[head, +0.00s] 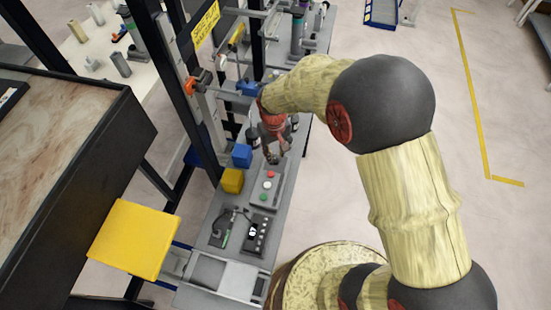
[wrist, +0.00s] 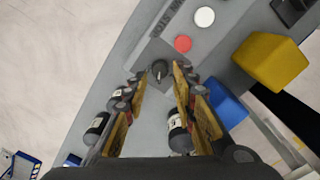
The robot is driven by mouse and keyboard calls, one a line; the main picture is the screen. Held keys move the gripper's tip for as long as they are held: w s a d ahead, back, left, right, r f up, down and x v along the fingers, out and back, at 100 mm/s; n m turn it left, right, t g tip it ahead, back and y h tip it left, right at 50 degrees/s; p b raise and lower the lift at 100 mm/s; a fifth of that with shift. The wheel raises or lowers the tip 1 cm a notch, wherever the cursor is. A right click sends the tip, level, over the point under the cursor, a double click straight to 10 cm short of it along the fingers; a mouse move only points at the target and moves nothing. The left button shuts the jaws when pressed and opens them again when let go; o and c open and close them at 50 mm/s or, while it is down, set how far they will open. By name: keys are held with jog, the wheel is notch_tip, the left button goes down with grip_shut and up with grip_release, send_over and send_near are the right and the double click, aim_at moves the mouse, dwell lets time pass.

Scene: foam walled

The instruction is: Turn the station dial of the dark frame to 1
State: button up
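The station dial is a small dark knob (wrist: 159,68) on a grey control box in the wrist view, in line with a red button (wrist: 183,43) and a white button (wrist: 204,16). My gripper (wrist: 160,74) is open, with one finger on each side of the knob in the picture. I cannot tell whether the fingers touch it. The dial's markings are not readable. In the head view my gripper (head: 274,148) hangs over the far end of the button box (head: 262,195), beside the dark frame (head: 199,110), and hides most of the dial.
A yellow block (head: 232,181) and a blue block (head: 242,155) sit left of the button box. A black device with a display (head: 258,232) lies nearer. Dark bottles (wrist: 178,132) stand close to my fingers. Open floor (head: 490,250) lies to the right.

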aim_at(276, 160)
jog(key=shift+f, duration=1.7)
jog(key=shift+c, duration=0.6)
grip_shut()
